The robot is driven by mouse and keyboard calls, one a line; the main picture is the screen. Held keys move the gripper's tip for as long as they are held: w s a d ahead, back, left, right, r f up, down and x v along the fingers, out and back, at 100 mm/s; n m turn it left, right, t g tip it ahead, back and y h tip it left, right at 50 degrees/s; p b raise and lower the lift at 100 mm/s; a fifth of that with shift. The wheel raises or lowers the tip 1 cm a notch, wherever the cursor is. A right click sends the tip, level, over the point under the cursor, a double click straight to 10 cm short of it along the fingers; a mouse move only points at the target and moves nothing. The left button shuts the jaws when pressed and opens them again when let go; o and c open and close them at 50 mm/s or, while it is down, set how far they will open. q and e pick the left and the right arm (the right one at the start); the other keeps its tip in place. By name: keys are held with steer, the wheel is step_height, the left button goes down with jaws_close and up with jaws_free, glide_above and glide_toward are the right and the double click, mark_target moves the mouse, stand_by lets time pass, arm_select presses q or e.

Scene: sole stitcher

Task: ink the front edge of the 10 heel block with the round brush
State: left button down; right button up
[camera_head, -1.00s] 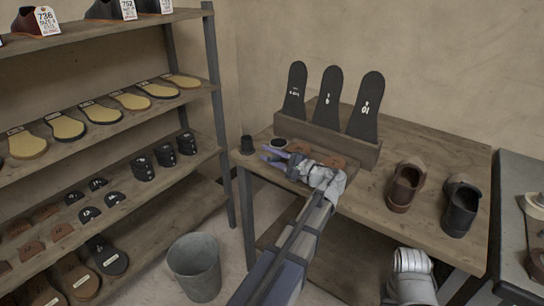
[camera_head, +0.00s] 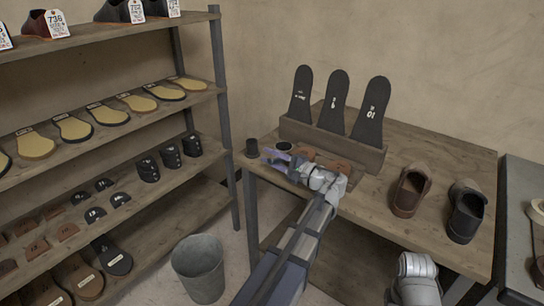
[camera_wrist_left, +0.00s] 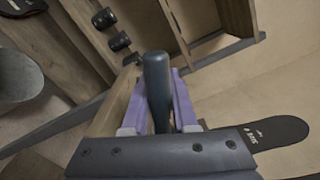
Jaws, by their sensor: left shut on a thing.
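My left gripper (camera_head: 272,160) is over the left end of the wooden bench, its purple fingers pointing left. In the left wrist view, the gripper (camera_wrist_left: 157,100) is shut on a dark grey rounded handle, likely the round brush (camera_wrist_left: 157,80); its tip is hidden. Brown leather-like pieces, perhaps heel blocks (camera_head: 336,165), lie on the bench just behind the gripper, partly covered by it. Which one is the 10 heel block cannot be read. A small round pot with a dark top (camera_head: 284,147) stands beside the fingers. My right gripper is out of view.
A wooden rack (camera_head: 325,139) holds three dark sole templates. Brown (camera_head: 409,192) and black (camera_head: 466,211) shoes stand to the right. A grey bucket (camera_head: 199,270) is on the floor near the shelves (camera_head: 180,98).

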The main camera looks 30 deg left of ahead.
arm_select(q)
steer(key=s+r+p, duration=0.3)
steer(key=s, duration=0.3)
steer(key=shift+a+r, duration=0.25)
steer(key=shift+s, duration=0.1)
stand_by(0.5)
